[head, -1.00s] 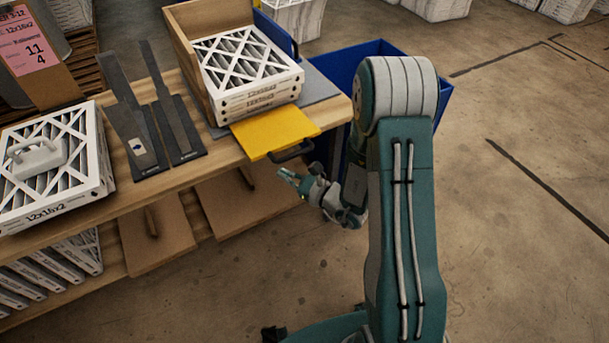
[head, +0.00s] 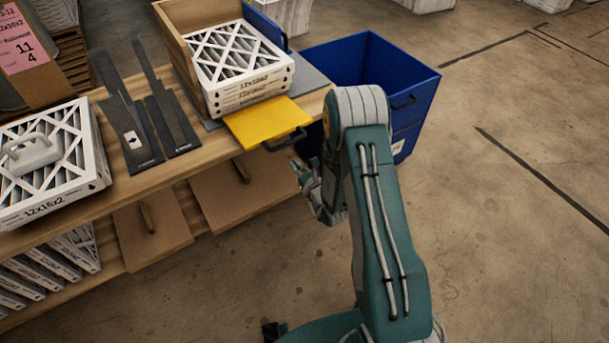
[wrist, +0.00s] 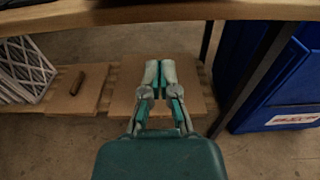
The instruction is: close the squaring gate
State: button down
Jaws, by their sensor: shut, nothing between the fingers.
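The squaring gate appears to be the yellow plate (head: 264,122) with a black handle (head: 286,139). In the head view it lies flat, folded outward over the bench's front edge. A stack of white-framed filters (head: 238,65) stands behind it in a wooden box-like frame (head: 185,50). My gripper (head: 301,172) is in front of the bench, just below and beside the handle and apart from it. In the wrist view my gripper (wrist: 161,68) is shut and empty, facing the space under the bench top. The gate is not in the wrist view.
A blue bin (head: 375,75) stands on the floor right of the bench. Black metal plates (head: 145,115) and another filter with a grey handled block (head: 32,156) lie on the bench top (head: 150,178) to the left. Filters and brown boards sit on the lower shelf.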

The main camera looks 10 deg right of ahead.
jog(key=r, duration=0.1)
jog(key=w+r, duration=0.1)
jog(key=r, duration=0.1)
jog(key=shift+w+a+r, duration=0.3)
jog(key=shift+w+r, duration=0.1)
jog(key=shift+d+r, duration=0.1)
